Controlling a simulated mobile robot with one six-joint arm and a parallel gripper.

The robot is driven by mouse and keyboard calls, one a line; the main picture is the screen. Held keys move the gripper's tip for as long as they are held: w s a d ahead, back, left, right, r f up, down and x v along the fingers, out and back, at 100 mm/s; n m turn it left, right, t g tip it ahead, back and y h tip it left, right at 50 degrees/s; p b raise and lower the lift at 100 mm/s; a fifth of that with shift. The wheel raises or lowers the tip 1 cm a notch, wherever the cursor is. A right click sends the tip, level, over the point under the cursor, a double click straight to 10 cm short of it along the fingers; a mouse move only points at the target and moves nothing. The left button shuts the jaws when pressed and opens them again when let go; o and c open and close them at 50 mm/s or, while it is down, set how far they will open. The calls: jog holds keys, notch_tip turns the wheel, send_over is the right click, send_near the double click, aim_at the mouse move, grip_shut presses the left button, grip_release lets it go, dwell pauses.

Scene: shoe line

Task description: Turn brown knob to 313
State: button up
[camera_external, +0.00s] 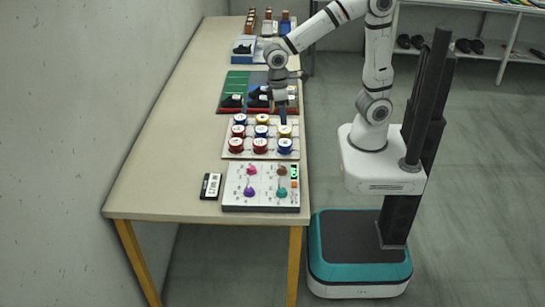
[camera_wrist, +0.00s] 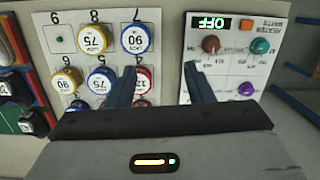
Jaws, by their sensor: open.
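The brown knob (camera_wrist: 211,44) sits on a white control panel (camera_wrist: 222,68), beside a small display (camera_wrist: 209,23) that reads OFF upside-down. In the external view the brown knob (camera_external: 282,170) is at the panel's upper right. My gripper (camera_wrist: 159,72) is open and empty. In the external view my gripper (camera_external: 283,112) points down over the far right of the tray of round tins, away from the knob. In the wrist view the right finger covers part of the panel, left of and below the brown knob.
A teal knob (camera_wrist: 260,46), an orange button (camera_wrist: 246,23) and a purple knob (camera_wrist: 246,89) are also on the panel. A pink knob (camera_external: 251,169) shows externally. The tin tray (camera_external: 225,149) adjoins the panel. The table's left side is clear.

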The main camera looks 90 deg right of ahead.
aim_at(282, 168)
jog(key=w+a+f+g+h+p, duration=0.1)
jog(key=w+a+f+g, duration=0.15)
jog(key=a, duration=0.35)
jog(key=w+a+f+g, duration=0.1)
jog(key=a+f, duration=0.3)
jog(key=a, duration=0.2)
jog(key=shift+n, duration=0.4)
jog(key=shift+d+x, duration=0.15)
jog(key=shift+x, duration=1.65)
jog(key=shift+d+x, duration=0.1)
jog(key=shift+x, duration=1.75)
jog(key=shift+w, duration=0.15)
jog(key=c, duration=1)
